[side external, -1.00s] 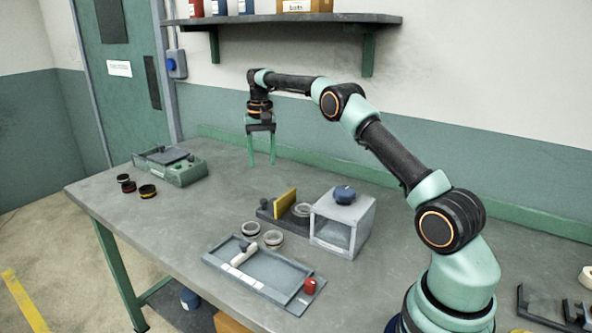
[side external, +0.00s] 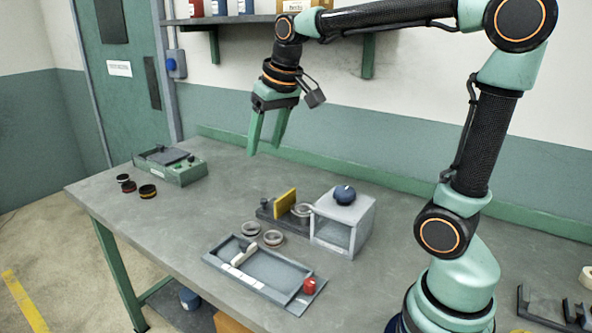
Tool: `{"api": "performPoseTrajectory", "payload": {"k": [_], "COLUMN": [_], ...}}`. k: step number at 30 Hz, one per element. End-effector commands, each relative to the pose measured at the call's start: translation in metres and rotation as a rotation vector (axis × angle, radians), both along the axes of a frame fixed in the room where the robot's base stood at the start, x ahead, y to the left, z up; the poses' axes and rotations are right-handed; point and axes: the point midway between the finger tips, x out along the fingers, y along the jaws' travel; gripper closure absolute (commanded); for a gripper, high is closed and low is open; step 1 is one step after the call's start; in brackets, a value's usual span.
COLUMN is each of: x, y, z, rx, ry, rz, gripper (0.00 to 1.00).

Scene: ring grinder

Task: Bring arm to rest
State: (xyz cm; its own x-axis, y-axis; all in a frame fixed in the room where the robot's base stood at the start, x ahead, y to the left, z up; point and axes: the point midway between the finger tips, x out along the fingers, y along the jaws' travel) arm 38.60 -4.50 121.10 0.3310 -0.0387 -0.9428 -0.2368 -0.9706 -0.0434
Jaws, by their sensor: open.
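My gripper (side external: 264,150) hangs over the back middle of the grey workbench (side external: 160,220), in the side external view. Its two green fingers point down and slightly left. They are apart with nothing between them. The fingertips appear above the bench surface and touch no object. My arm is raised, with its elbow high at the top right of the picture.
A grey box with a blue knob (side external: 344,194) stands mid-bench, beside a yellow plate (side external: 285,203) and rings (side external: 272,238). A tray (side external: 262,276) with a red-capped piece (side external: 309,286) lies in front. A green unit (side external: 178,166) stands left. A shelf (side external: 236,19) hangs behind.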

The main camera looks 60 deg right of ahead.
Motion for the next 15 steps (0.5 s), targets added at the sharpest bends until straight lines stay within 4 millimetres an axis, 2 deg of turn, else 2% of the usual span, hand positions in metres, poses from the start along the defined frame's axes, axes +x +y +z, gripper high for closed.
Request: {"api": "performPoseTrajectory", "payload": {"k": [3,9,15], "x": [-0.031,-0.075,-0.097], "y": [0.016,0.035,0.044], "z": [-0.006,-0.027,-0.046], "rx": [-0.017,-0.043,-0.059], "ry": [-0.044,-0.108,-0.144], "rz": [0.068,0.168,0.225], "gripper": [0.41,0.41,0.41]}}
